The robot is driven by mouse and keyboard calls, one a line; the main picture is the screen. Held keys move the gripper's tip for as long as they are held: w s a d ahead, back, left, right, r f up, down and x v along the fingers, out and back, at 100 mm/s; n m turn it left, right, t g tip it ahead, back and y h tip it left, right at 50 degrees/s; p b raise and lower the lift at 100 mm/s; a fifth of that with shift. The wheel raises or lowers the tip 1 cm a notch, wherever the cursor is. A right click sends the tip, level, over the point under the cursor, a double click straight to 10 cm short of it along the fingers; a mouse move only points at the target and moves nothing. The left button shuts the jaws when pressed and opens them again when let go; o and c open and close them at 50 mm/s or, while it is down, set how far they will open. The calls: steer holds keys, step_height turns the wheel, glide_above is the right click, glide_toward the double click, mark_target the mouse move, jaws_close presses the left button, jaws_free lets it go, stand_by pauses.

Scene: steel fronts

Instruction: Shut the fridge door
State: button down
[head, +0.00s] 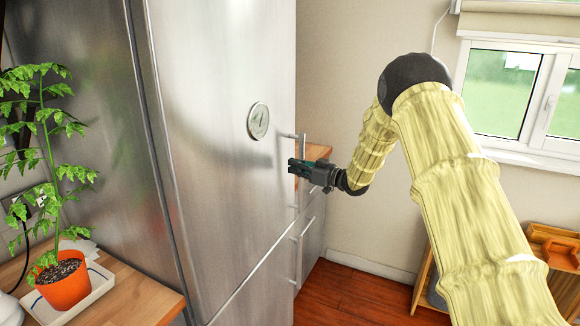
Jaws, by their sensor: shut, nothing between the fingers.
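The fridge (90,150) is tall brushed steel and fills the left and middle of the head view. Its upper door (215,90) faces me and carries a round pale disc. A dark seam runs down the door's left side. I cannot tell from this view how far the door stands from the body. A thin bar handle (299,146) is at the door's right edge. My gripper (293,169) is shut and empty, beside the door's right edge near the handle. Contact with the door cannot be made out.
A potted plant (63,282) stands in a white tray on a wooden counter (115,300) at lower left. Behind my gripper is a wood-topped cabinet (312,225). A wooden shelf (425,285) stands at lower right below a window (505,90). Some red-brown floor (350,295) is clear.

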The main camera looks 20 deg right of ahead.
steer(key=d+b+v, duration=0.1)
steer(key=b+v, duration=0.2)
steer(key=v, duration=0.8)
steer(key=shift+w, duration=0.3)
